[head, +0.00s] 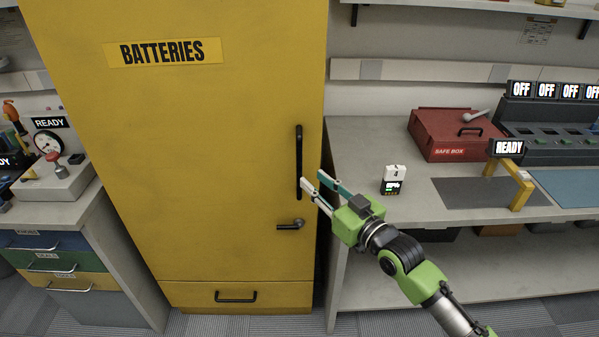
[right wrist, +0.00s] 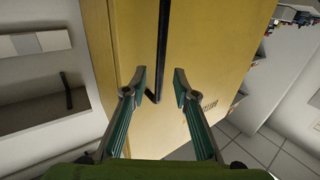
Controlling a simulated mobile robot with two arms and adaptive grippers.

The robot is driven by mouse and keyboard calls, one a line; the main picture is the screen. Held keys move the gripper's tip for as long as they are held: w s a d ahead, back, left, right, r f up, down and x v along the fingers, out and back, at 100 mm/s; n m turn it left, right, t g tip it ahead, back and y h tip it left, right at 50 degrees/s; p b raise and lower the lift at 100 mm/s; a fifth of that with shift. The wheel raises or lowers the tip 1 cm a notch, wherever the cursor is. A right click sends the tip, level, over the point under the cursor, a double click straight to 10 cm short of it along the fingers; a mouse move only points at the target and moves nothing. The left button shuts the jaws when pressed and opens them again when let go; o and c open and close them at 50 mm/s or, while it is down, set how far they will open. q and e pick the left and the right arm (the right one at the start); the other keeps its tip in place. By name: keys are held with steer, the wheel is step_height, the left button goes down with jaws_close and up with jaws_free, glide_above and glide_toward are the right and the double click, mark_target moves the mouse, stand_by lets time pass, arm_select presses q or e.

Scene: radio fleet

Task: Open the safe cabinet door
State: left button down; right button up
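The yellow safe cabinet (head: 200,150) marked BATTERIES fills the left middle of the head view, and its door looks shut. A black vertical bar handle (head: 299,150) is on the door's right side, with a black lever (head: 290,225) below it. My right gripper (head: 316,182) is open, at the lower end of the bar. In the right wrist view the bar (right wrist: 163,40) lies between the lines of my two open fingers (right wrist: 160,78). Neither finger clearly touches it; depth is hard to tell. My left gripper is out of view.
A workbench on the right holds a red safe box (head: 455,133), a small white battery-like device (head: 393,180) and a black rack (head: 550,120). A side bench (head: 60,190) with coloured drawers stands left. A drawer handle (head: 236,297) is low on the cabinet.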

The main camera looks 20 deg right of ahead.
mark_target(301, 170)
steer(key=b+x, duration=0.2)
steer(key=x, duration=0.5)
steer(key=shift+w+f+b, duration=0.1)
steer(key=shift+w+b, duration=0.15)
steer(key=shift+b, duration=0.1)
jaws_close()
